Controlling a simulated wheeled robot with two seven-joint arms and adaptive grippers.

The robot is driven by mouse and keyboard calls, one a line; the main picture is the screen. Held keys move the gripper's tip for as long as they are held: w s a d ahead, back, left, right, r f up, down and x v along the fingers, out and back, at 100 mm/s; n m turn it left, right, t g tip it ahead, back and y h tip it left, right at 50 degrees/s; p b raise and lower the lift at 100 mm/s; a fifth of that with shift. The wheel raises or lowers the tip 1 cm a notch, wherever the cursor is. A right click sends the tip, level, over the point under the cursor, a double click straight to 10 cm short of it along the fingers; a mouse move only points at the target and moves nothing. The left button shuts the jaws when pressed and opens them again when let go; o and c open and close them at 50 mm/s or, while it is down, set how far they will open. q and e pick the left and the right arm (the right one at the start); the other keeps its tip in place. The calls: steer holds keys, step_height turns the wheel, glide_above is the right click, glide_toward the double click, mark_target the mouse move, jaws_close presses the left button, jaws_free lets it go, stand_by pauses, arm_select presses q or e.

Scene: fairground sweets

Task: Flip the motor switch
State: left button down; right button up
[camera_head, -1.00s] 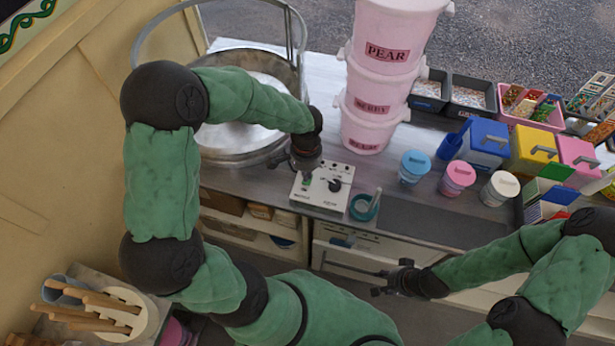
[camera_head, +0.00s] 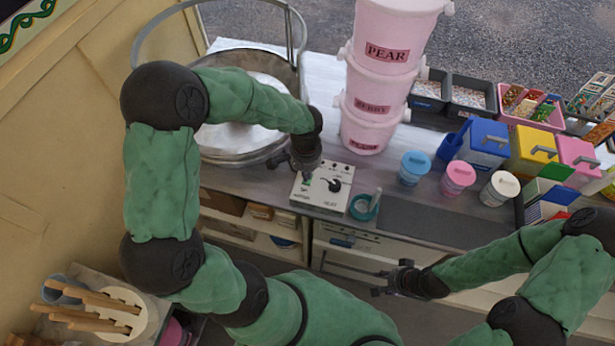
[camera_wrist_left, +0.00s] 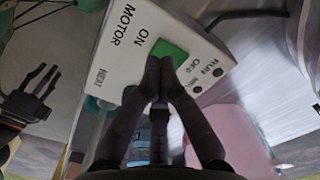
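The white control box (camera_head: 325,190) sits on the counter beside the metal floss pan. In the left wrist view it (camera_wrist_left: 222,62) reads MOTOR, ON, OFF and HEAT. The green motor switch (camera_wrist_left: 172,48) lies between ON and OFF, partly covered by my fingertips; whether they touch it I cannot tell. My left gripper (camera_wrist_left: 160,68) is shut and empty, its tips together at the switch. In the head view this left gripper (camera_head: 306,174) hangs over the box's left part. My right gripper (camera_head: 376,282) is open and empty, in front of the counter.
The round metal pan (camera_head: 240,140) stands left of the box. Stacked pink tubs (camera_head: 370,120) stand behind it. A teal ring-shaped holder (camera_head: 364,208) is close on the right, then lidded cups, including a blue one (camera_head: 414,167). Dark counter (camera_head: 430,220) is free at the front right.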

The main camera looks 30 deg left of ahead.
arm_select(q)
steer(key=shift+f+b, duration=0.9)
steer(key=shift+f, duration=0.2)
stand_by(0.6)
steer(key=shift+r, duration=0.1)
steer(key=shift+r+p, duration=2.75)
steer(key=shift+r, duration=0.75)
steer(key=shift+s+f, duration=0.1)
steer(key=shift+f, duration=0.05)
